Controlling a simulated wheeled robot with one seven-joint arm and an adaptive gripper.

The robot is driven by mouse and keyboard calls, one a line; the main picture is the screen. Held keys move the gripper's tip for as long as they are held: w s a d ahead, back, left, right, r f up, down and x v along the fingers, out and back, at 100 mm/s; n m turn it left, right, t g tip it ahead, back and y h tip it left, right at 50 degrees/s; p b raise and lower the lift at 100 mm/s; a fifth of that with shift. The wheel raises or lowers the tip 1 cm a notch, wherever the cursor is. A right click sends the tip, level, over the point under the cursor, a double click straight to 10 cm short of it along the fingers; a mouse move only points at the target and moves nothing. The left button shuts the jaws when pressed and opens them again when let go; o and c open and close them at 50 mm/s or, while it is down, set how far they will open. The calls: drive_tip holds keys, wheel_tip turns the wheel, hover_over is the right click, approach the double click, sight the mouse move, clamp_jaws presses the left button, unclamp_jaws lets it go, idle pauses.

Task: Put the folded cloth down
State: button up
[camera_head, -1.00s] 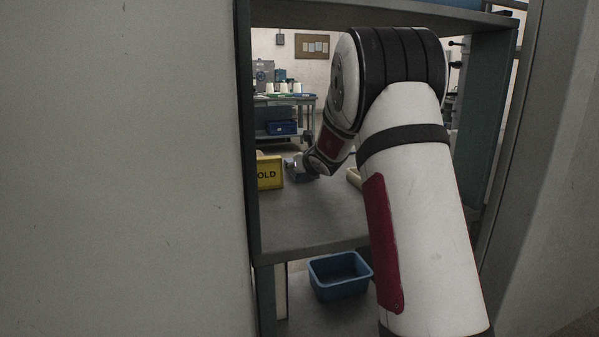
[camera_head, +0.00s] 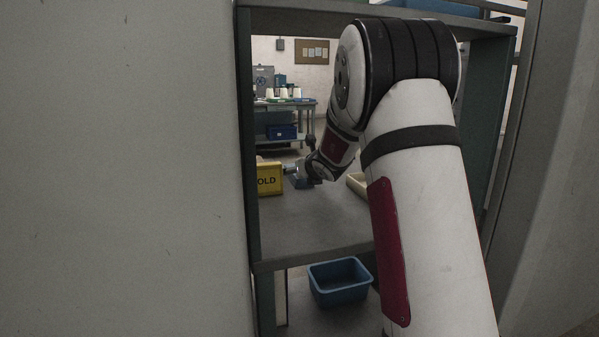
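My gripper (camera_head: 290,168) is at the far part of the grey shelf (camera_head: 310,222), just to the right of a yellow box (camera_head: 269,178) with dark letters reading "OLD". It is small and partly hidden by my wrist, so I cannot tell whether its fingers are open or shut. No folded cloth can be made out in this view. If one is at the gripper, it is hidden or too small to see.
A cream tray (camera_head: 357,184) lies on the shelf, partly behind my arm. A blue bin (camera_head: 340,282) stands on the lower level. Upright shelf posts (camera_head: 246,130) bound the opening. The front of the shelf is clear. A workbench (camera_head: 290,104) stands beyond.

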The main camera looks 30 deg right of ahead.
drive_tip(key=p+v, duration=0.1)
drive_tip(key=v, duration=0.8)
drive_tip(key=shift+s+a, duration=0.1)
drive_tip(key=shift+s+a+r, duration=0.1)
drive_tip(key=shift+s, duration=0.2)
